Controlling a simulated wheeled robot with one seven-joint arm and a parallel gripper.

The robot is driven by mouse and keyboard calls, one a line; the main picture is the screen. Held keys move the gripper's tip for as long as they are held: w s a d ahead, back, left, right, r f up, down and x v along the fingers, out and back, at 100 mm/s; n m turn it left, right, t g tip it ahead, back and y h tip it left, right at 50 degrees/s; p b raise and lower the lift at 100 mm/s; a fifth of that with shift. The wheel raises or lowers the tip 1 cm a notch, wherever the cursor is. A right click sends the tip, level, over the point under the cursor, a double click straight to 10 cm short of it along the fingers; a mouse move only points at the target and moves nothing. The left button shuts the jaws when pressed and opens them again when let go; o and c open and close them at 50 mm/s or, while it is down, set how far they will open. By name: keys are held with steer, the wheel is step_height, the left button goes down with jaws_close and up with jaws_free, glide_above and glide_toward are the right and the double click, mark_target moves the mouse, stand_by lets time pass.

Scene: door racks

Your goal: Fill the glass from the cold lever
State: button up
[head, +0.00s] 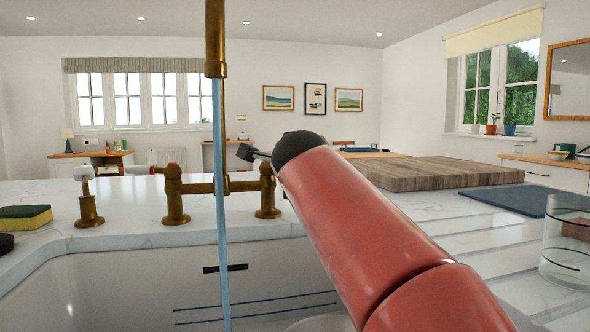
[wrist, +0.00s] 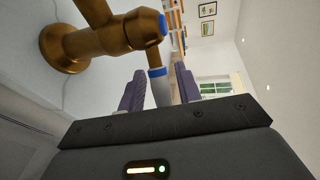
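The cold lever, a white handle (wrist: 160,88) with a blue band, sticks out from a blue-capped brass valve in the wrist view. My gripper (wrist: 159,88) has its purple fingers apart, one on each side of this handle, with visible gaps. In the head view my red arm hides the cold side of the tap. A blue stream of water (head: 220,190) falls from the brass spout (head: 215,45) into the sink. A clear glass (head: 567,245) with dark marks stands upright on the counter at the right edge, away from the stream.
A red-marked valve (head: 174,185) with a white lever stands left of the stream. Another brass fitting (head: 87,200) with a white knob is further left, near a sponge (head: 25,217). A wooden board (head: 440,173) and dark mat (head: 500,203) lie right. A pale rounded edge (head: 318,323) shows low down, partly hidden.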

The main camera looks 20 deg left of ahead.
steer(key=shift+o, duration=0.2)
steer(key=shift+r, duration=0.1)
steer(key=b+v, duration=0.3)
steer(key=v, duration=0.5)
steer(key=shift+b, duration=0.4)
